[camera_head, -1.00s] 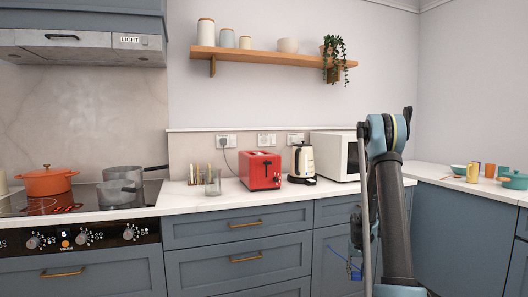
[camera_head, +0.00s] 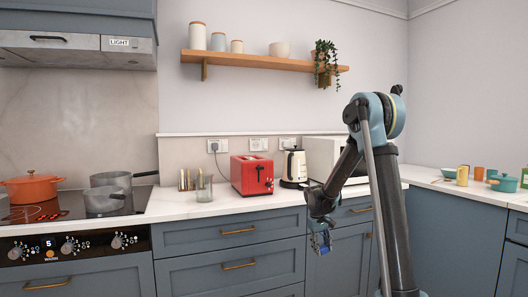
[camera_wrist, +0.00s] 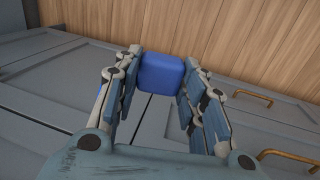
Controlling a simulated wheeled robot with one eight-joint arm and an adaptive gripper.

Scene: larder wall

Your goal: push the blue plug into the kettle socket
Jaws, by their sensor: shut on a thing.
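The blue plug (camera_wrist: 161,74) is between the fingertips of my gripper (camera_wrist: 158,92) in the wrist view, and the gripper is shut on it. In the head view my gripper (camera_head: 320,238) hangs in front of the drawers, below the counter edge, with a small blue patch at its end. Three wall sockets line the splashback: a left one (camera_head: 222,146) with a dark plug and cable in it, a middle one (camera_head: 259,144), and a right one (camera_head: 287,142) behind the kettle (camera_head: 294,167). Their labels are too small to read. The held plug is well apart from them.
A red toaster (camera_head: 252,174) stands left of the kettle, and a white microwave (camera_head: 322,158) stands right of it, partly behind my arm. A glass (camera_head: 204,188) stands left of the toaster. A shelf (camera_head: 258,61) runs above. The counter front (camera_head: 240,207) is mostly clear.

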